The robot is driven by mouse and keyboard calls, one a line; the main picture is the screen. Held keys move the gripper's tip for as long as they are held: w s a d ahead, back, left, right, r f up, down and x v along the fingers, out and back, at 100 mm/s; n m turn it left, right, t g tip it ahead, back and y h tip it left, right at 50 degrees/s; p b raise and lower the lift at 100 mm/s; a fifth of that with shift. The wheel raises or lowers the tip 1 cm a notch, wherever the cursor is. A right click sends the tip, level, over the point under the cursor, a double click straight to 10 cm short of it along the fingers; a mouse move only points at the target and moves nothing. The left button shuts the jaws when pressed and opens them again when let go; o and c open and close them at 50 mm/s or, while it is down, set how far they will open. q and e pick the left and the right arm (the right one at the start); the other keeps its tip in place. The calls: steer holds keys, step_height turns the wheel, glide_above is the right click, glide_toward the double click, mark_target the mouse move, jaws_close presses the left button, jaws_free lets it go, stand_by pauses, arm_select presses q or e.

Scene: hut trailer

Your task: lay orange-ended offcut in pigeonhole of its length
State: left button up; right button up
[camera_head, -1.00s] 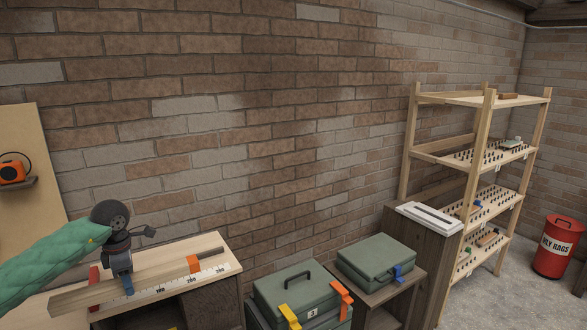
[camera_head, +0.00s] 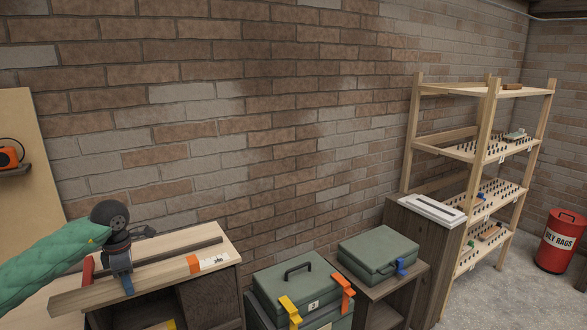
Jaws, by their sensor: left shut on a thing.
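The offcut hides most of a white scale with black marks (camera_head: 215,261), whose right end shows. No pigeonhole marked with a length can be made out. My right gripper is not in view.
The wooden bench (camera_head: 222,247) has a dark strip and a red piece (camera_head: 88,269). Green cases (camera_head: 298,284) (camera_head: 378,252) stand right of it. A wooden rack (camera_head: 483,150) with pegged shelves stands farther right, near a red rag bin (camera_head: 561,240).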

arm_select(q)
steer(key=shift+f+b, duration=0.3)
steer(key=shift+f, duration=0.35)
steer(key=shift+w+f+b, duration=0.1)
steer(key=shift+f+b, duration=0.35)
steer(key=shift+f, duration=0.15)
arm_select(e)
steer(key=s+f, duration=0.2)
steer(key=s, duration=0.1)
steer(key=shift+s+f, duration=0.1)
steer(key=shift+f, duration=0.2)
